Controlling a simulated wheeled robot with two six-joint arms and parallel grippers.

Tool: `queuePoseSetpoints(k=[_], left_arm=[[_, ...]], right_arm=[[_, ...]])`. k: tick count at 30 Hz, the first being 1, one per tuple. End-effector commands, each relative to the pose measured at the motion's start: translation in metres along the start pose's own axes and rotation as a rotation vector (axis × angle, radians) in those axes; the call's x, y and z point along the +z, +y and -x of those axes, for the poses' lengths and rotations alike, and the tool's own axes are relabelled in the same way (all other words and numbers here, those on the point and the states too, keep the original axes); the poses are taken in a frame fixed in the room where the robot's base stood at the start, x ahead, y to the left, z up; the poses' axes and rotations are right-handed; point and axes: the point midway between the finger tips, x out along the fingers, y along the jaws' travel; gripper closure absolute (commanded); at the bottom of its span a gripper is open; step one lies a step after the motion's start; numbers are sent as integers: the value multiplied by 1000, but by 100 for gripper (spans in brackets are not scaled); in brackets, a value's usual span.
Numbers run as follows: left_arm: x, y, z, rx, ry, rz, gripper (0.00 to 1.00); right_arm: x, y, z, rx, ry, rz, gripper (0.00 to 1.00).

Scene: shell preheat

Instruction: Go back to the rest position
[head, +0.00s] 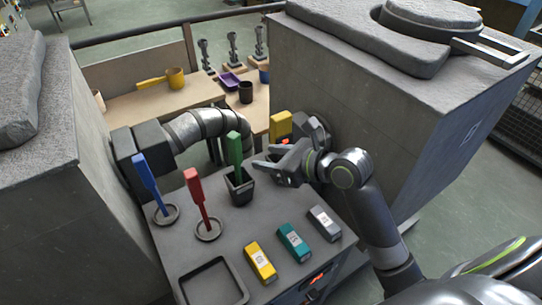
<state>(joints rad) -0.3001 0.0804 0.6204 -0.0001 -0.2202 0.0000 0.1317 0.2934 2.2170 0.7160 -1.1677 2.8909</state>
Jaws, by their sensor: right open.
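My right gripper (266,160) is open and empty, with its fingers pointing left over the back right of the grey bench top (225,250). It is just right of a green-handled tool (234,150) standing in a dark square cup (240,190). Whether it touches the tool cannot be told. My right arm comes in from the lower right. My left gripper is not in view.
A blue tool (147,178) and a red tool (197,196) stand in round holders. Yellow (260,262), teal (293,243) and grey (324,223) blocks lie at the front. A yellow block (280,124) is behind my gripper. Large grey housings (365,120) flank the bench.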

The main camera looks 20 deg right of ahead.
Motion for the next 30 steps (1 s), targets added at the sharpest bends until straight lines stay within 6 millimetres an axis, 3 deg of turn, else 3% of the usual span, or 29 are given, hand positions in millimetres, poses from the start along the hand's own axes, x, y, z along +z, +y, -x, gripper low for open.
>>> queuePoseSetpoints(k=[10,14,30], left_arm=[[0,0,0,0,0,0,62],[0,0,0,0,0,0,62],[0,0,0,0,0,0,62]], right_arm=[[-1,0,0,-1,2,5,53],[-10,0,2,-11,24,68,53],[-112,7,39,-5,328,874,53]])
